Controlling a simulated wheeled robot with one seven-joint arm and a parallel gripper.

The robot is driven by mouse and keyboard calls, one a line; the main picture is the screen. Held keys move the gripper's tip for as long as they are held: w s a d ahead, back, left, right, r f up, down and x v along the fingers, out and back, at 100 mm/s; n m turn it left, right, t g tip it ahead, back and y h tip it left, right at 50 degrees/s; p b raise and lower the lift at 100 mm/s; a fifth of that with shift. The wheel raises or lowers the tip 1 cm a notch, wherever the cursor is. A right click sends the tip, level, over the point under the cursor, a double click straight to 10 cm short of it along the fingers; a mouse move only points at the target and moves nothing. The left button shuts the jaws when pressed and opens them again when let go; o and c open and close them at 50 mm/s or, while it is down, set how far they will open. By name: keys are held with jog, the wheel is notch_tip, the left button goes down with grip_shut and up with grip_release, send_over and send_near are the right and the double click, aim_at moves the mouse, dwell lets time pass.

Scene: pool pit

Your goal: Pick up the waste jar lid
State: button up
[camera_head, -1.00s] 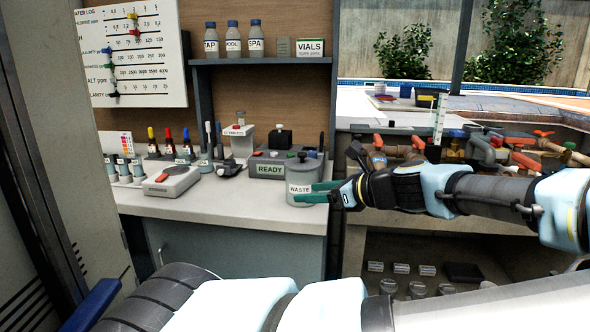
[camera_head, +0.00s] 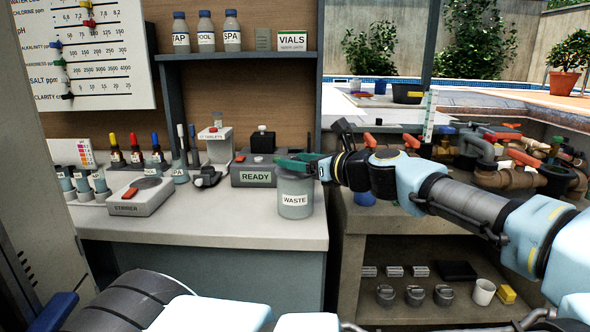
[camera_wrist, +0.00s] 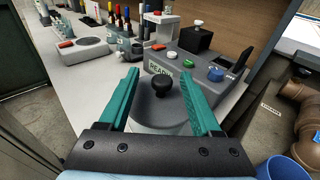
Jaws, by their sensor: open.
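The waste jar (camera_head: 295,200) is a grey jar labelled WASTE at the right end of the counter. Its grey lid (camera_wrist: 152,106) with a round black knob (camera_wrist: 162,87) sits on top in the wrist view. My gripper (camera_head: 285,163) is at the jar's top in the head view and covers most of the lid there. In the wrist view its green fingers (camera_wrist: 163,80) are open, one on each side of the knob, with gaps between them and the knob. The fingers look apart from the knob, and nothing is held.
The READY box (camera_head: 252,172) stands just behind the jar. A stirrer plate (camera_head: 141,196), vials and dropper bottles stand to the left. Pipes (camera_head: 510,175) and a blue cup (camera_wrist: 283,168) are to the right. The counter front left of the jar is clear.

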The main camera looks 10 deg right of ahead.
jog(key=x, duration=0.4)
jog(key=shift+w+f+p, duration=0.1)
jog(key=shift+p, duration=0.25)
jog(key=shift+c, duration=0.2)
grip_shut()
